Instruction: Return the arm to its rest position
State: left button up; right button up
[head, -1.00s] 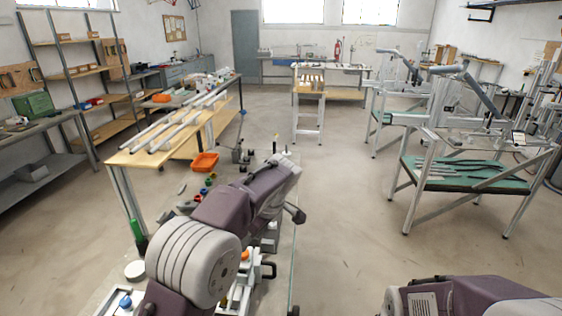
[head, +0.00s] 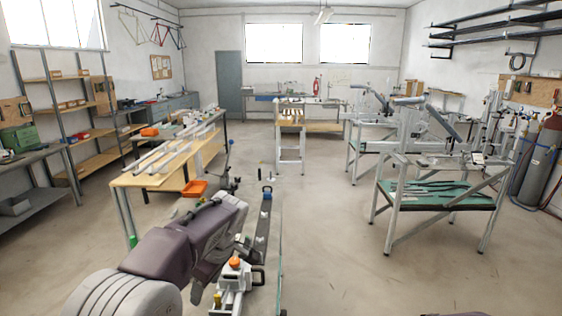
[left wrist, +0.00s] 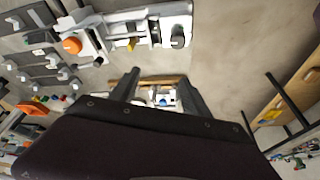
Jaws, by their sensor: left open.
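My left arm (head: 160,255) comes in from the lower left of the head view, with its purple wrist above the frame jig. In the left wrist view the two dark fingers of my left gripper (left wrist: 158,90) stand apart with nothing between them. In the head view the fingertips are hard to make out against the arm. The jig's pale clamp block with an orange knob (head: 234,263) is just right of the arm, and the knob also shows in the wrist view (left wrist: 72,45).
A wooden bench (head: 130,180) with metal tubes stands at the left, with an orange bin (head: 194,188) by its edge. A metal stand with a green shelf (head: 435,197) is at the right. The floor between (head: 318,215) is clear.

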pick_arm(q)
jog(key=s+f+m+h, duration=0.4)
jog(key=s+f+m, duration=0.9)
jog(key=s, duration=0.5)
notch_tip(320, 180, down, 2)
jog(key=shift+s+d, duration=0.2)
jog(key=shift+s, duration=0.2)
pick_arm(e)
jog(key=shift+s, duration=0.15)
pick_arm(q)
jog(key=shift+s, duration=0.15)
pick_arm(e)
jog(key=shift+s+r, duration=0.1)
